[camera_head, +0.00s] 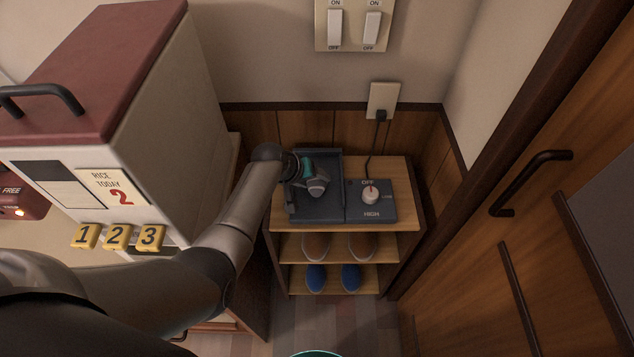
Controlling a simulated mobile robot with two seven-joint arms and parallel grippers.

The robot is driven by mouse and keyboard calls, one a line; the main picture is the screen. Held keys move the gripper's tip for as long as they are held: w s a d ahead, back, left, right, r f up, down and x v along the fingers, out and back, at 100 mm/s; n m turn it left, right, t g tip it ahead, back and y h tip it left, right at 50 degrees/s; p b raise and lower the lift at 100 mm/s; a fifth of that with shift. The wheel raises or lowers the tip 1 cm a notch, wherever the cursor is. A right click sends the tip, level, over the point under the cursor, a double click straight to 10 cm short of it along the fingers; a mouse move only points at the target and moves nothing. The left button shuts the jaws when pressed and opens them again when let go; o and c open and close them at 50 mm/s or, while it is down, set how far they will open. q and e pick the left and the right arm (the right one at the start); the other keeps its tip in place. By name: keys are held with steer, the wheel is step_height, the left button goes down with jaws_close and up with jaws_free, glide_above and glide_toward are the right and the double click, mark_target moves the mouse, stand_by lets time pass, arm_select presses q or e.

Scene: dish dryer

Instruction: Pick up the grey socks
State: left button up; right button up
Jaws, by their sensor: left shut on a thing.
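The grey socks (318,186), with a teal part at the top, are at the dark tray (328,212) of a dryer unit on top of a small wooden shelf. My left gripper (303,173) reaches in from the left and is shut on the grey socks at the tray's left side. Its fingertips are small and partly hidden by the socks and my own wrist. I cannot tell whether the socks still touch the tray. My right gripper is not in view.
A control box (385,206) with a dial joins the tray's right side. Brown shoes (361,245) and blue shoes (351,277) fill the lower shelves. A rice dispenser (165,140) stands left; a wooden door (535,230) stands right. A teal rim (318,353) shows at the bottom edge.

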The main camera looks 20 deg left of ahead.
arm_select(q)
steer(key=c, duration=0.5)
steer(key=shift+o, duration=0.2)
